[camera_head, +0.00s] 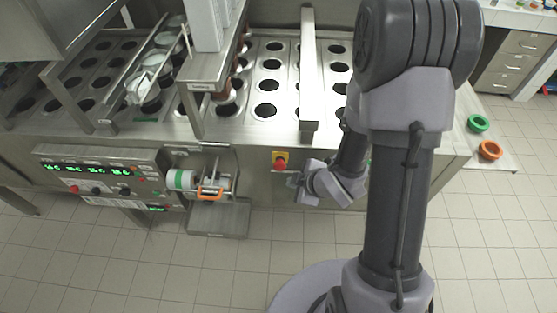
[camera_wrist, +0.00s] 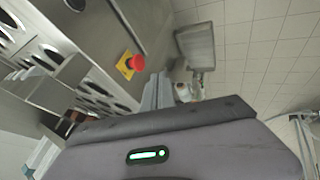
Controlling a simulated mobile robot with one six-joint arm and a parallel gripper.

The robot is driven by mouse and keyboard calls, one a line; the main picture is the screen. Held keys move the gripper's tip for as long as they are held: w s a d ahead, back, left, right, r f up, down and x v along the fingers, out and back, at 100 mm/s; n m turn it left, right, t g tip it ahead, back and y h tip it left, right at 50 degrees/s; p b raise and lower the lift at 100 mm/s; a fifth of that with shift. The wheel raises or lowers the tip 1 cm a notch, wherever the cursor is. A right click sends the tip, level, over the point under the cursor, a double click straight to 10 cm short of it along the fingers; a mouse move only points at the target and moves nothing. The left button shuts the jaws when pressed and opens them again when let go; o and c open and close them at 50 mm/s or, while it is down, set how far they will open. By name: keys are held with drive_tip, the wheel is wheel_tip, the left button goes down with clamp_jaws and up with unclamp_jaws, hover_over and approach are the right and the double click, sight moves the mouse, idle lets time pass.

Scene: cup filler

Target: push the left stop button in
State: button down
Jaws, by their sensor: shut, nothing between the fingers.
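A red stop button (camera_head: 280,164) on a yellow plate (camera_head: 280,154) is on the front face of the steel machine, right of the orange-handled fitting. In the wrist view the red button (camera_wrist: 136,63) stands out from its yellow plate (camera_wrist: 123,66). My gripper (camera_head: 294,186) is just below and right of the button in the head view, apart from it as far as I can tell. In the wrist view my gripper (camera_wrist: 158,82) is shut and empty, with its fingers beside the button. My arm hides part of the machine's front to the right.
A control panel (camera_head: 98,176) with green displays is at the left of the machine's front. A roll fitting with an orange handle (camera_head: 211,193) and a steel tray (camera_head: 218,218) jut out left of my gripper. Green and orange rings (camera_head: 479,123) lie at the right. Tiled floor is clear in front.

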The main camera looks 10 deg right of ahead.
sight(280, 165)
drive_tip(key=w+f+b, duration=0.8)
drive_tip(key=w+b, duration=0.1)
drive_tip(key=shift+w+a+b, duration=0.3)
drive_tip(key=shift+a+b, duration=0.05)
drive_tip(key=shift+a, duration=0.05)
